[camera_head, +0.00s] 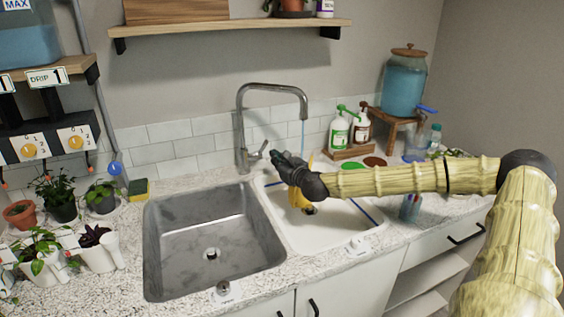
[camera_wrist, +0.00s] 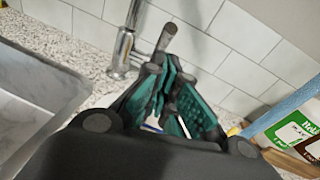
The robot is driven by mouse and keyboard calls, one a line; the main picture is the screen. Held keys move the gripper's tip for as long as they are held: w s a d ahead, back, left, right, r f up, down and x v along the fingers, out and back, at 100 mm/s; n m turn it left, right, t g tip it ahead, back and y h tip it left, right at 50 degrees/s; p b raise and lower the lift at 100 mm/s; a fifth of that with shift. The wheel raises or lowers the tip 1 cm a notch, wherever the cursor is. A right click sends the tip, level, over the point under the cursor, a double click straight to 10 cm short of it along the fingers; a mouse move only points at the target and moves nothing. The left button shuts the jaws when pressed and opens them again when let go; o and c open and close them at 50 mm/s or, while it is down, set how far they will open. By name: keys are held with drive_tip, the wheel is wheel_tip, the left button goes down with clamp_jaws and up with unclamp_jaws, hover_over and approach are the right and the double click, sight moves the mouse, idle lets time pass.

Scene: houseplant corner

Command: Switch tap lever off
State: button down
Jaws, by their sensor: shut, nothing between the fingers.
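The grey tap (camera_head: 240,132) stands behind the two sinks, its spout arched to the right. My gripper (camera_head: 277,157) is just right of the lever. In the wrist view the lever (camera_wrist: 166,36) rises right behind the fingertips of my gripper (camera_wrist: 172,72), and the tap body (camera_wrist: 123,52) is to their left. The fingers are shut and empty. Whether they touch the lever I cannot tell.
The grey sink (camera_head: 165,235) is left and the white sink (camera_head: 305,235) lies under my arm, with something yellow (camera_head: 298,199) in it. Potted plants (camera_head: 60,200) crowd the left counter.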

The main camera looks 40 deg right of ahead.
sight(261, 149)
drive_tip(key=shift+w+d+f, duration=0.1)
drive_tip(key=shift+w, duration=0.8)
drive_tip(key=shift+w+d+f, duration=0.1)
drive_tip(key=shift+w, duration=0.8)
drive_tip(key=shift+r+p, duration=0.1)
drive_tip(key=shift+p, duration=0.25)
